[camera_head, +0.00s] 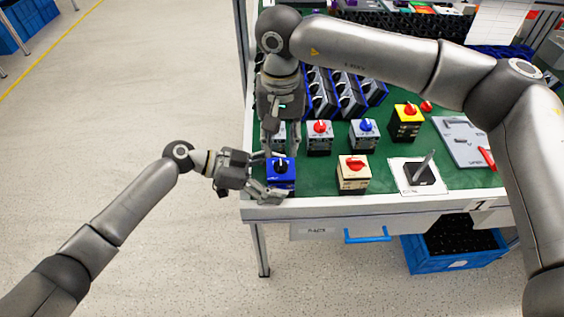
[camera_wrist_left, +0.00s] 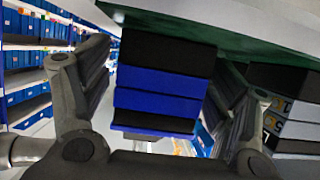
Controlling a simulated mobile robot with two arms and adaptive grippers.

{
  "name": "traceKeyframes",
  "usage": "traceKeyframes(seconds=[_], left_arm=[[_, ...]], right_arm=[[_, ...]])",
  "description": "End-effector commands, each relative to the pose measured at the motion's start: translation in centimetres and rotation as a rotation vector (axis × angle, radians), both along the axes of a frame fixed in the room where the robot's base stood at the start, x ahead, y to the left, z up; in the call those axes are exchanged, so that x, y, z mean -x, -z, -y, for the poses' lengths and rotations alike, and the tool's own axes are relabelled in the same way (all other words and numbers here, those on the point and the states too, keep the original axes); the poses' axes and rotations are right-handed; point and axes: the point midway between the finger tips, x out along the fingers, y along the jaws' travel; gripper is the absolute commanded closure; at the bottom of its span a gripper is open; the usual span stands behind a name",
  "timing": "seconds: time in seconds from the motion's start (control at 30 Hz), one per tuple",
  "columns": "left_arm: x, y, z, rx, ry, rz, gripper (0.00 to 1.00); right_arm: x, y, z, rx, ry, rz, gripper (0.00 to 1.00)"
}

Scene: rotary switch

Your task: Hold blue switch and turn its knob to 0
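The blue switch (camera_head: 281,183) stands at the table's front left corner, with a dark knob (camera_head: 281,165) on its top. My left gripper (camera_head: 268,174) reaches in from the left, low over the table edge. Its fingers are apart, one on each side of the switch body. In the left wrist view the blue and black body (camera_wrist_left: 160,88) sits between the two fingers, with narrow gaps beside it. My right gripper (camera_head: 279,149) points down just behind the blue switch, fingers apart and empty. The knob's exact setting is too small to read.
A beige switch with a red knob (camera_head: 353,178) stands to the right. Behind are grey switches with a red knob (camera_head: 319,137) and a blue knob (camera_head: 364,134), plus a yellow switch (camera_head: 406,123). The floor left of the table is clear.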

Motion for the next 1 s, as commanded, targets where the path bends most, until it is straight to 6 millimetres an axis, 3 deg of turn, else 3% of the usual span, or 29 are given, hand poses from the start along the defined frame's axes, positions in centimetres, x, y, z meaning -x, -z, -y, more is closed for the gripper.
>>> traceKeyframes(seconds=[0.37, 0.8, 1.0], left_arm=[[0.0, -0.3, -0.7, 0.0, -0.001, -0.001, 0.18], [0.1, -3.5, -8.5, -0.001, -0.002, 0.001, 0.18], [0.2, -4.4, -10.6, 0.0, 0.0, 0.0, 0.18]], right_arm=[[0.0, 0.0, 0.0, 0.0, 0.0, 0.0, 0.68], [0.0, 0.0, 0.0, 0.0, 0.0, 0.0, 0.68], [0.0, 0.0, 0.0, 0.0, 0.0, 0.0, 0.68]])
